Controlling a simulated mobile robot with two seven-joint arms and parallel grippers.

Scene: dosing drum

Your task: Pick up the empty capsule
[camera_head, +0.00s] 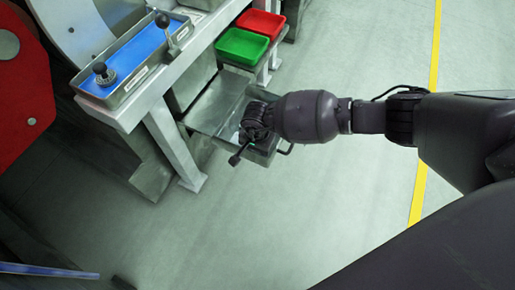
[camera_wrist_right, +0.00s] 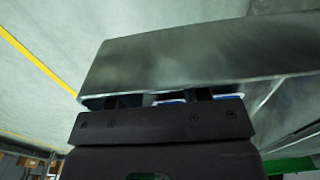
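My right gripper (camera_head: 254,138) reaches down into the grey metal bin (camera_head: 213,107) under the workbench. In the right wrist view, the bin wall (camera_wrist_right: 190,60) hides the fingertips of this gripper. The bases of its fingers stand apart, but I cannot tell whether anything is held between them. A blue-and-white object (camera_wrist_right: 170,98) shows as a thin strip between the fingers, under the bin's edge. I cannot tell whether it is the empty capsule. No capsule can be made out in the head view. My left gripper is not clearly visible.
A green tray (camera_head: 241,46) and a red tray (camera_head: 262,23) stand behind the bin. A blue-lined metal tray (camera_head: 137,55) with black-knobbed parts lies on the workbench. A red machine panel (camera_head: 22,100) is at the left. The floor to the right is clear, with a yellow line (camera_head: 434,60).

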